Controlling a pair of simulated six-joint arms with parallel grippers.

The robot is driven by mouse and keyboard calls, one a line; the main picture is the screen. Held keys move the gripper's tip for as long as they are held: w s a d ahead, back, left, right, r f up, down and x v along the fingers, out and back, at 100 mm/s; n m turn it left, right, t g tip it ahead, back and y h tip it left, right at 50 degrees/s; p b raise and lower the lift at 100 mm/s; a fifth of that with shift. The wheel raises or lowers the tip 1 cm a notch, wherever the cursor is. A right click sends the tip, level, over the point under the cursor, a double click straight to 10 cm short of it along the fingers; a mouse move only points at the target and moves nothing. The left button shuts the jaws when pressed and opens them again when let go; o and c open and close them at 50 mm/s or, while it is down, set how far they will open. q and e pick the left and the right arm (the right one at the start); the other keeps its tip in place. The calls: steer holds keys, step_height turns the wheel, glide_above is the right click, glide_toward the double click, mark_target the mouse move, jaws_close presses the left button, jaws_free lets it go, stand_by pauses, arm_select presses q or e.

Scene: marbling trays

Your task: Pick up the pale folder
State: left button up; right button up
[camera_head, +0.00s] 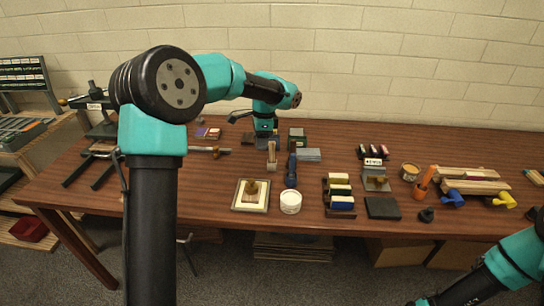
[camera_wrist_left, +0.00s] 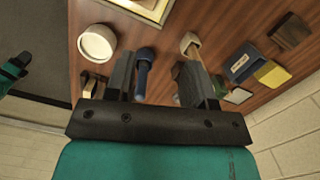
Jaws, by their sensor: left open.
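A small pale, tan piece, which looks like the folder (camera_head: 272,155), is on the wooden table just in front of my left gripper. My left gripper (camera_head: 268,134) is open and empty, pointing down over the table. Its two fingers (camera_wrist_left: 160,78) are spread apart in the wrist view. My right arm is at the lower right corner, and its gripper is out of view.
A blue-handled tool (camera_head: 291,170) stands close to the right of the pale piece. A white tub (camera_head: 290,203) and a framed pad (camera_head: 236,205) are nearer the front. A grey block (camera_head: 308,155) is to the right. Bare table lies left of the pad.

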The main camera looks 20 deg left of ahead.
arm_select(q)
steer(key=w+r+m+h, duration=0.1)
steer(key=w+r+m, duration=0.3)
steer(key=w+r, duration=0.3)
steer(key=shift+w+a+r+t, duration=0.15)
steer(key=shift+w+r+t, duration=0.2)
steer(key=shift+w, duration=0.65)
steer(key=shift+f, duration=0.1)
glide_toward(272, 147)
steer(key=f, duration=0.5)
steer(key=shift+w+a+f, duration=0.15)
steer(key=shift+a, duration=0.1)
steer(key=shift+f, duration=0.2)
steer(key=shift+w+f, duration=0.2)
steer(key=shift+f, duration=2.35)
